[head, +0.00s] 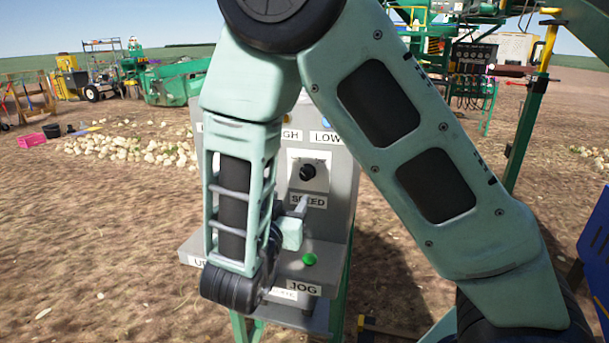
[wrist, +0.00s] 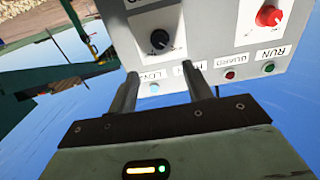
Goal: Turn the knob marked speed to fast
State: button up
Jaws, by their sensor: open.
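The speed knob (head: 307,172) is a black knob on a white plate, with a label reading SPEED below it, on the front of a grey control box (head: 343,190). In the wrist view the panel appears upside down, and the black knob (wrist: 160,40) shows just beyond my fingertips. My gripper (wrist: 162,73) is open, its two fingers apart and nothing between them. In the head view my gripper (head: 303,207) is partly hidden by my wrist, just below and in front of the knob. The knob looks untouched. Its scale markings are too small to read.
A red knob (wrist: 269,15) and small red (wrist: 230,75) and green (wrist: 268,67) lights sit beside the speed plate in the wrist view. A green button (head: 309,259) is on the box's lower ledge above a JOG label. My arm hides the box's left part.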

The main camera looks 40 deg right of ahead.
aim_at(305, 175)
jog(key=p+x, duration=0.1)
jog(key=x, duration=1.2)
jog(key=shift+p, duration=0.35)
jog(key=c, duration=1)
